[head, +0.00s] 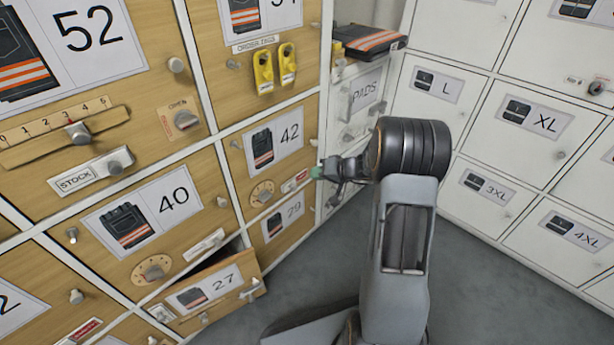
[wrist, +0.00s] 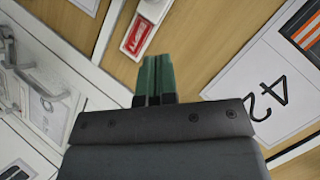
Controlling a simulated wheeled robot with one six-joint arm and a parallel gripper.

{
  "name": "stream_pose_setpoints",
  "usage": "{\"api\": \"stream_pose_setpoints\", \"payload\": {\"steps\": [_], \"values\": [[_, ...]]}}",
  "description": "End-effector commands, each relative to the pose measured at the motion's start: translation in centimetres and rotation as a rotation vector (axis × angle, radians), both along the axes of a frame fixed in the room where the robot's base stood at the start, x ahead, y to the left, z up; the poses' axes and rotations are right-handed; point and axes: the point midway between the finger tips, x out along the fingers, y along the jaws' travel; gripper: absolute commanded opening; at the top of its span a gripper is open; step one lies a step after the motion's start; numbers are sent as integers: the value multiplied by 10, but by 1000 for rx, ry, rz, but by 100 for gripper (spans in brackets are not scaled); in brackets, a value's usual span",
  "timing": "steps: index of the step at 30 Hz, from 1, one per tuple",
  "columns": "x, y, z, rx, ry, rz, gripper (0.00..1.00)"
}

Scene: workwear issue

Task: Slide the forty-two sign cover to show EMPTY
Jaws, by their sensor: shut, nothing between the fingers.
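The forty-two door (head: 262,172) is a wooden front with a label reading 42 and a trousers picture, left of my gripper in the head view. Its small sign (head: 295,182) sits at the door's lower right, partly red. In the wrist view the sign (wrist: 138,34) shows a red window with lettering too small to read, and a pale cover (wrist: 154,10) lies over its other end. My gripper (head: 318,172) is shut and empty, its green fingertips (wrist: 153,60) side by side. The fingertips appear close to the sign; I cannot tell whether they touch anything.
A round dial (head: 262,192) is on the forty-two door. Below, the 27 drawer (head: 215,290) stands ajar. Yellow tags (head: 263,70) hang above. A PADS compartment (head: 364,92) is behind my gripper, and white lockers (head: 480,110) stand at right. Grey floor (head: 460,280) is open.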

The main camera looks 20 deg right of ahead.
Motion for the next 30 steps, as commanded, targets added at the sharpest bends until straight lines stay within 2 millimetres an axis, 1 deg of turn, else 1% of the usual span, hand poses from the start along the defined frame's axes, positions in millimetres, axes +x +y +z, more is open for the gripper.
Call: {"api": "stream_pose_setpoints", "payload": {"steps": [1, 3, 9, 12, 18, 30], "values": [[-6, -7, 9, -1, 0, -2, 0], [-14, -15, 16, -1, 0, -1, 0], [-31, -33, 28, 0, 0, 0, 0], [-37, -39, 32, -1, 0, 1, 0], [-42, -43, 34, 1, 1, 2, 0], [-42, -44, 34, 0, 0, 2, 0]]}}
